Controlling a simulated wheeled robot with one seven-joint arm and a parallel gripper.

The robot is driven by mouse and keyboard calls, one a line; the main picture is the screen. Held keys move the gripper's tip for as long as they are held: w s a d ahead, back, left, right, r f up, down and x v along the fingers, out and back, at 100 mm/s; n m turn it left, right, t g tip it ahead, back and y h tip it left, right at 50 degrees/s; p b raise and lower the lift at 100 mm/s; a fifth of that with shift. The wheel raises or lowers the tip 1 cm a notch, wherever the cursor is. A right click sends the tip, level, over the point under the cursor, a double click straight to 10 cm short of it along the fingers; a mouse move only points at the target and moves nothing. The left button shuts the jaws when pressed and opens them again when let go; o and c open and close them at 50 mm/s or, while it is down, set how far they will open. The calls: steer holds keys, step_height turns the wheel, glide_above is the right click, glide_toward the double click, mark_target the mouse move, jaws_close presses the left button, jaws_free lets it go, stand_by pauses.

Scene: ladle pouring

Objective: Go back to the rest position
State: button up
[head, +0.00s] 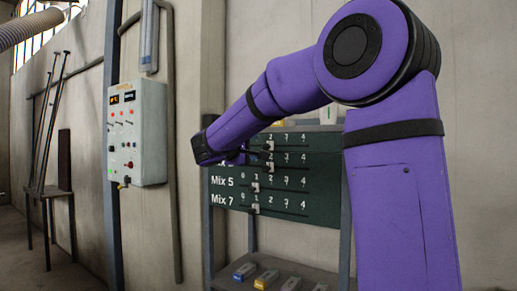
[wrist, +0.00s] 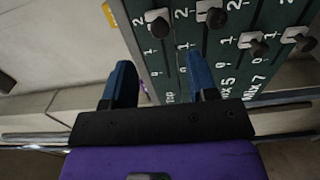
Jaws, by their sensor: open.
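My gripper (wrist: 163,78) shows in the wrist view with its two blue fingers apart and nothing between them. In the head view my purple arm reaches left, and its end is in front of the upper left part of a dark green slider board (head: 320,205). The board also shows in the wrist view (wrist: 222,60), beyond the fingers and to the right. The Mix 5 slider (head: 256,187) and the Mix 7 slider (head: 256,208) stand near 1. Two upper sliders are near 2; their labels are partly hidden by my arm.
A grey control box (head: 137,133) with displays and buttons hangs on the wall left of the board. A shelf (head: 310,272) under the board holds several small coloured items. A stand with long rods (head: 50,190) is at far left. Bare wall fills the upper right.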

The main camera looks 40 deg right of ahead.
steer(key=shift+v, duration=0.95)
steer(key=s+a+f+m+y, duration=0.1)
steer(key=s+a+f+y, duration=0.4)
steer(key=s, duration=0.5)
steer(key=s+a+f+m+y, duration=0.1)
steer(key=s+a+f+y, duration=0.4)
steer(key=s+f, duration=0.3)
steer(key=s+a+f+m+y, duration=0.1)
steer(key=s+a+f+y, duration=0.5)
steer(key=s, duration=0.7)
steer(key=shift+f+m+y, duration=0.25)
steer(key=shift+m+y, duration=0.15)
steer(key=shift+y, duration=0.1)
steer(key=shift+s+g, duration=0.1)
steer(key=shift+g, duration=0.2)
stand_by(0.5)
